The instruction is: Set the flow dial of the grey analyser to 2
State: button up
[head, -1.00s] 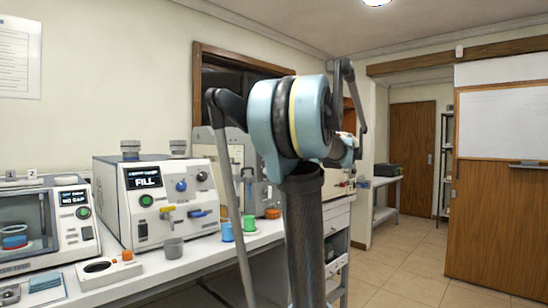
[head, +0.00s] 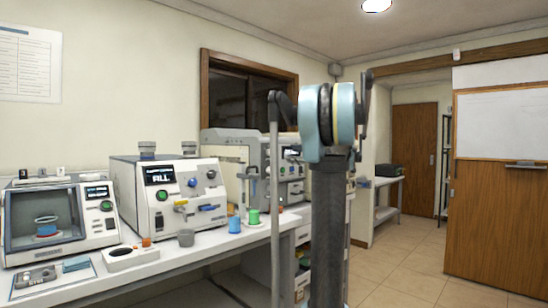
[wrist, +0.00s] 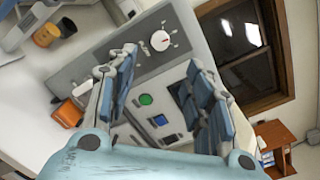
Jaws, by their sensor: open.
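The grey analyser (head: 222,140) stands on the bench behind a white machine in the head view, partly hidden by my arm. In the wrist view its tilted grey front panel (wrist: 188,38) fills the middle. The flow dial (wrist: 160,40) is a round white knob with a red mark, with small markings around it that are too small to read. A green button (wrist: 146,99) and a blue button (wrist: 160,119) show between the fingers. My gripper (wrist: 162,62) is open and empty, with the dial beyond its fingertips. My gripper is not clearly visible in the head view.
A white machine (head: 135,190) with a screen and a glass-fronted machine (head: 25,245) stand to the left. A blue cup (head: 235,224) and a green cup (head: 254,217) stand on the bench (head: 205,250). An orange block (wrist: 66,112) sits near my left finger. Open floor lies right.

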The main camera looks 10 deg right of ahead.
aim_at(272, 153)
jog(key=x, duration=1.2)
jog(key=shift+w+a, duration=0.2)
jog(key=shift+w, duration=0.05)
